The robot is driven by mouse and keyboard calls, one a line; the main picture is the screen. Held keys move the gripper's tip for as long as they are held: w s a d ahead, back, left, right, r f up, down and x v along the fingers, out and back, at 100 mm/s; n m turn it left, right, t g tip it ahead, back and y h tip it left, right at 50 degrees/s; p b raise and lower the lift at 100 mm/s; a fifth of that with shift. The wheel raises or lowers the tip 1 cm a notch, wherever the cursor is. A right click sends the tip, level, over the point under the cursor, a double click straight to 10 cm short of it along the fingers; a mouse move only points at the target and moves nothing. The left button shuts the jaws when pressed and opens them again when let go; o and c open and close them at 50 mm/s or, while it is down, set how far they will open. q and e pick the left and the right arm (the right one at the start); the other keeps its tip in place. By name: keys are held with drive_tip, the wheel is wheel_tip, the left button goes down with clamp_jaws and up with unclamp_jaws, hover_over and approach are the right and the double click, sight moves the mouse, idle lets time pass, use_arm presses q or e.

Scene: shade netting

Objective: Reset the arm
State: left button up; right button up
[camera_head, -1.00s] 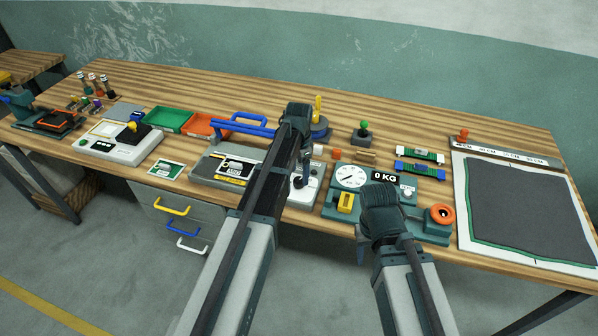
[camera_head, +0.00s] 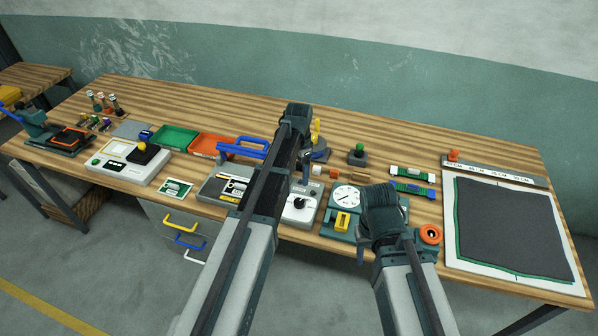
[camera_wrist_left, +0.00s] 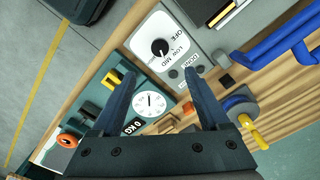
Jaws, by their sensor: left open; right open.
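My left gripper (camera_head: 304,160) is above the workbench (camera_head: 450,150), over the sealing machine with a dial (camera_head: 299,205). In the left wrist view its two fingers (camera_wrist_left: 160,80) are wide apart with nothing held between them. Beyond them show the OFF/LOW/MID dial (camera_wrist_left: 160,47) and the white round scale face (camera_wrist_left: 149,104). My right gripper (camera_head: 366,240) is open at the bench's front edge, in front of the teal scale (camera_head: 341,220). Its arm hides part of its fingers and part of the scale.
Green (camera_head: 174,139) and orange (camera_head: 210,146) trays lie further left. A dark netting sheet (camera_head: 510,228) lies at the right. Bare wood lies along the back.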

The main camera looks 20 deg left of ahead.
use_arm(q)
drive_tip(key=shift+s+f, duration=0.1)
drive_tip(key=s+d+f+n+b, duration=0.1)
drive_tip(key=s+d, duration=0.3)
drive_tip(key=s, duration=0.4)
drive_tip(key=s+d+f+n+b, duration=0.2)
drive_tip(key=s+d+f+b, duration=0.2)
drive_tip(key=s, duration=0.4)
drive_tip(key=s+d+f+n+y+b, duration=0.1)
drive_tip(key=s+d+f+b, duration=0.1)
drive_tip(key=s+d, duration=0.3)
drive_tip(key=s, duration=0.3)
drive_tip(key=shift+d+f+n+b, duration=0.15)
drive_tip(key=shift+f+n+b, duration=0.1)
drive_tip(key=shift+n+b, duration=0.1)
